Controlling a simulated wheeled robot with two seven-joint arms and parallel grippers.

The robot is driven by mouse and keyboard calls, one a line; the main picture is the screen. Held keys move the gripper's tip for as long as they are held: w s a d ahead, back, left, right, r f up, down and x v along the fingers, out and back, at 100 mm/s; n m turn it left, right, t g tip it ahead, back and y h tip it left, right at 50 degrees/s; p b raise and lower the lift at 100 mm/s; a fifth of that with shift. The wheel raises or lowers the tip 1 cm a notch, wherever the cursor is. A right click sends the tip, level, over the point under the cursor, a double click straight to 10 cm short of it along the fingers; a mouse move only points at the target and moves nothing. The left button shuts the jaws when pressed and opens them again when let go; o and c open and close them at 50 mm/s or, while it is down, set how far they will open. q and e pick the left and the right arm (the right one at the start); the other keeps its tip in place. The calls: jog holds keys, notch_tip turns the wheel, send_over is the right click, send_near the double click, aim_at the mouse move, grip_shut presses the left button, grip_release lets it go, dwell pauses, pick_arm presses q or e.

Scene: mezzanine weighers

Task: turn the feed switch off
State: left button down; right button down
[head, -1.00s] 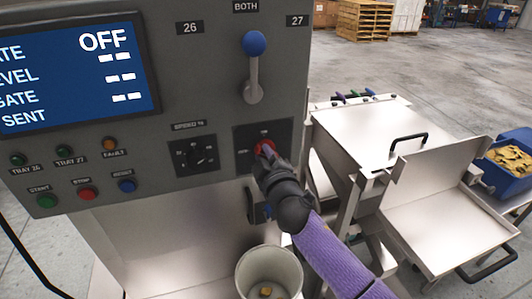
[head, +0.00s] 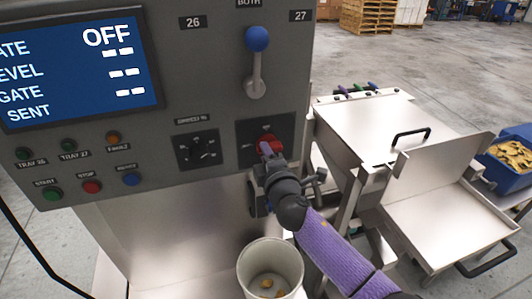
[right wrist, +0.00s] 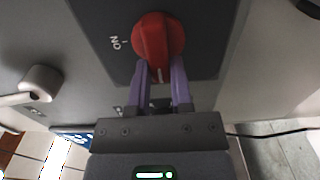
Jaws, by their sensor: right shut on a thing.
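The feed switch is a red rotary knob (head: 267,143) on a dark plate at the lower right of the grey control panel. In the right wrist view the knob (right wrist: 158,38) has a white mark on its end near my fingers, and the ON label is off to its left. My right gripper (head: 270,153) is at the knob. Its two purple fingers (right wrist: 162,80) are shut on the knob's near end, one on each side. The panel screen (head: 78,70) reads OFF at its top. My left gripper is out of view.
A blue-knobbed lever (head: 256,65) stands above the switch, and a black dial (head: 197,150) is to its left. Push buttons line the panel's lower left. A pale bucket (head: 270,270) with small pieces stands below. Steel trays (head: 440,225) are at the right.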

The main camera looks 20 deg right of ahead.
jog(key=shift+f, duration=0.1)
dwell(0.3)
jog(key=c, duration=0.5)
grip_release()
jog(key=s, duration=1)
jog(key=shift+d, duration=0.15)
